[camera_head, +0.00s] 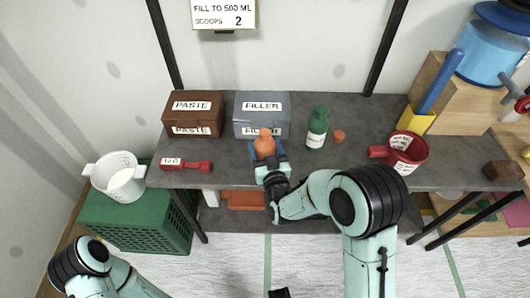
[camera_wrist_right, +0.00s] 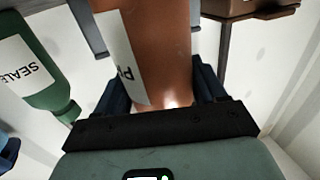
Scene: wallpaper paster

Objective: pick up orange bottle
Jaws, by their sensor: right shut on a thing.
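The orange bottle (camera_head: 265,143) is between the fingers of my right gripper (camera_head: 268,158), in front of the grey FILLER box on the dark table. In the right wrist view, the orange bottle (camera_wrist_right: 160,50) with a white label fills the space between the two dark fingers of my right gripper (camera_wrist_right: 160,95), which is shut on it. I cannot tell whether the bottle's base touches the table. My left arm (camera_head: 95,270) shows at the lower left of the head view, with its gripper not clearly visible.
A green bottle (camera_head: 317,128) stands close to the right, near a small orange cap (camera_head: 339,136). The FILLER box (camera_head: 262,108) and brown PASTE box (camera_head: 193,112) stand behind. A red scoop (camera_head: 186,165), red pot (camera_head: 405,150) and white bucket (camera_head: 118,177) are farther out.

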